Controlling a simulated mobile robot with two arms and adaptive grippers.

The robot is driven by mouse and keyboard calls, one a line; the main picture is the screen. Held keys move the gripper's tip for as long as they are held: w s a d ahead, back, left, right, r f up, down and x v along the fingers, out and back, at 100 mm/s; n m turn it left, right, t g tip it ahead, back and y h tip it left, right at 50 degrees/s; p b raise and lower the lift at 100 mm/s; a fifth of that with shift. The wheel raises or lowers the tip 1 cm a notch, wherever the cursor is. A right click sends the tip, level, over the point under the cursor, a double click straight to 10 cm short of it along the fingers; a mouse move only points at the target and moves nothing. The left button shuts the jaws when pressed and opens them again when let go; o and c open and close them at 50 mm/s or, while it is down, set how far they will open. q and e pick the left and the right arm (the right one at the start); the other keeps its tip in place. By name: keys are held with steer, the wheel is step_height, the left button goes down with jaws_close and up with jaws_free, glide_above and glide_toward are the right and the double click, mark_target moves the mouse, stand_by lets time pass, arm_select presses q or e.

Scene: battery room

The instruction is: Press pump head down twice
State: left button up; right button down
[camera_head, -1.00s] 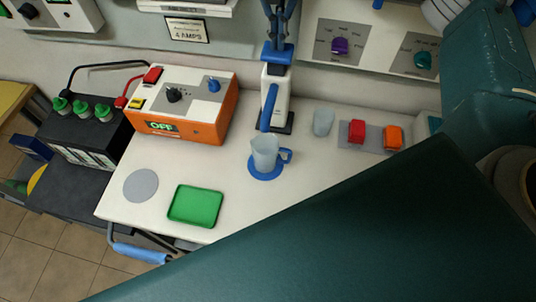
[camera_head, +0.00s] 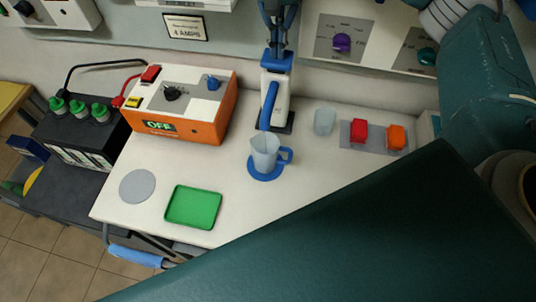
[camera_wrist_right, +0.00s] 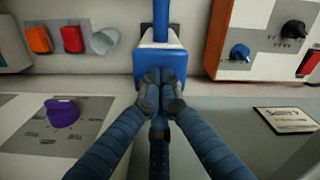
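The pump dispenser (camera_head: 273,100) stands upright at the back of the white table, with a white body and a blue pump head (camera_head: 277,63). Its blue spout (camera_head: 268,108) points toward the clear jug (camera_head: 264,150). My right gripper (camera_head: 278,46) comes from above, its fingertips at the top of the pump head. In the right wrist view, the fingertips (camera_wrist_right: 160,92) are together against the blue head (camera_wrist_right: 161,64), seemingly resting on it rather than around it. My left gripper is not in view.
The jug stands on a blue round mat (camera_head: 264,176). An orange charger (camera_head: 200,131) is to the left, a clear cup (camera_head: 324,121) and red and orange blocks (camera_head: 358,131) to the right. A green tray (camera_head: 193,222) and grey disc (camera_head: 137,186) lie in front.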

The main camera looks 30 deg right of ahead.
steer(key=shift+f+b, duration=0.3)
steer(key=shift+f, duration=0.3)
steer(key=shift+r, duration=0.15)
steer(key=shift+r+p, duration=2.15)
steer(key=shift+r, duration=0.75)
steer(key=shift+f, duration=0.15)
